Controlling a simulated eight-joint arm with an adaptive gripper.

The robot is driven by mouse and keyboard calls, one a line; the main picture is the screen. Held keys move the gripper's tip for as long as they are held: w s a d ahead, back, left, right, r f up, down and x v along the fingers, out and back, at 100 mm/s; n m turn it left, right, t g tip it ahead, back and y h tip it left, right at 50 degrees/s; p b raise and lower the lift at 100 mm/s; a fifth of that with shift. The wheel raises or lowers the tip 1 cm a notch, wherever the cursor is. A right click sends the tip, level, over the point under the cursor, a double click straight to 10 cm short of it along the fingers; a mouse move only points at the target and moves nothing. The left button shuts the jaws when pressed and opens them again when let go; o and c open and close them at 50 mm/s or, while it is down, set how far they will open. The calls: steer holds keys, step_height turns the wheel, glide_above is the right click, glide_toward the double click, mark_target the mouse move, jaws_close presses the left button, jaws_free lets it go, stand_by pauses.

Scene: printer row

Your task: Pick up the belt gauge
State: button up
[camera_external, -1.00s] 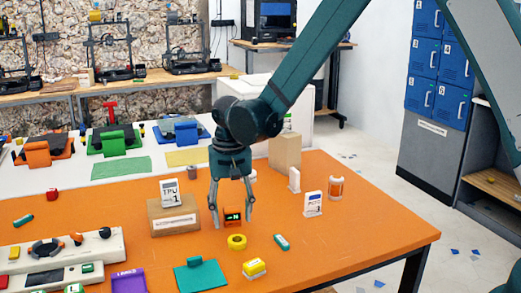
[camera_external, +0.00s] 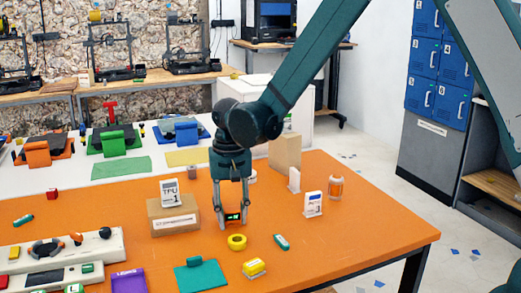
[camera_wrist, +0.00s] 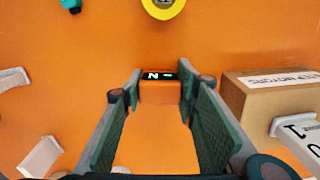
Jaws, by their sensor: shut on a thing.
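The belt gauge looks like a small orange block with a black display that shows green and white marks. In the external view the gauge (camera_external: 233,218) is low over the orange table, between the fingertips of my gripper (camera_external: 234,222). In the wrist view the gauge (camera_wrist: 160,92) sits between the far ends of the two fingers of my gripper (camera_wrist: 158,90), with its display upward. My gripper points down and is shut on the gauge. The fingers hide parts of its sides. I cannot tell whether its underside touches the table.
A yellow ring (camera_external: 237,242) lies just in front, with a yellow block (camera_external: 254,267) and a small teal piece (camera_external: 282,241) nearby. A cardboard box (camera_external: 173,217) with a TPU card stands close on the left. White card stands (camera_external: 313,204) are on the right. The table's right front is clear.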

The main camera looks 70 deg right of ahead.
mark_target(232, 208)
steer(key=shift+r+p, duration=0.6)
steer(key=shift+r, duration=4.4)
